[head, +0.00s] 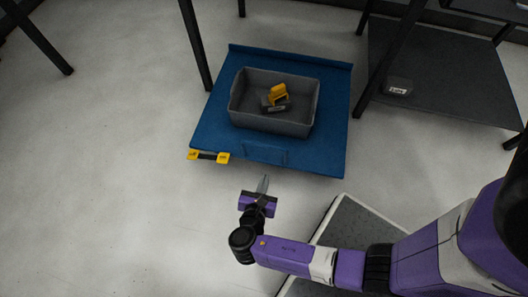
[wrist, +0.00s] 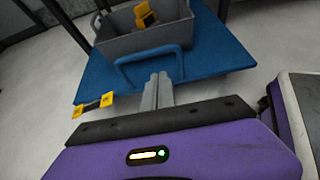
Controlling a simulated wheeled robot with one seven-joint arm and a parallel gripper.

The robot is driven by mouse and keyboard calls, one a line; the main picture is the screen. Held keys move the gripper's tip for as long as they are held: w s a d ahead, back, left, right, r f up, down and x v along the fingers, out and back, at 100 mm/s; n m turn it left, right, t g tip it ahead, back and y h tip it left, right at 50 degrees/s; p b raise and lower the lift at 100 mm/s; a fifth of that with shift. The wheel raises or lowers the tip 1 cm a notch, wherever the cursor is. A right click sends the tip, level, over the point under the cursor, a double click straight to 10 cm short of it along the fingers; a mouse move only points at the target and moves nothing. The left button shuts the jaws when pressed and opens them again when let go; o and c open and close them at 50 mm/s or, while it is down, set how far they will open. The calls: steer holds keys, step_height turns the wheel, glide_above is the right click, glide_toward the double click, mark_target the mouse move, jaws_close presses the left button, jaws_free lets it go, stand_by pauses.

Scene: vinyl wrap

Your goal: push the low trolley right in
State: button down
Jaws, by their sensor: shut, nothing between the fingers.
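The low trolley (head: 222,125) is a flat blue platform near the floor, partly between dark table legs, with its front part out in the open. It carries a grey bin (head: 270,123) with a yellow and dark item (head: 278,95) inside. A blue handle (head: 265,152) stands at its front edge; it also shows in the wrist view (wrist: 150,57). My gripper (head: 264,178) is shut and empty, just in front of the trolley's front edge, pointing at it. In the wrist view the closed fingers (wrist: 158,84) reach up close to the handle; I cannot tell whether they touch.
A yellow and black marker (head: 209,156) lies at the trolley's front left corner. Dark legs (head: 195,45) stand at the trolley's left and right. The floor at left is clear.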

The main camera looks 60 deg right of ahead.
steer(key=b+x, duration=0.5)
steer(key=x, duration=0.9)
steer(key=shift+r+b, duration=0.3)
steer(key=shift+r, duration=0.15)
steer(key=shift+d, duration=0.15)
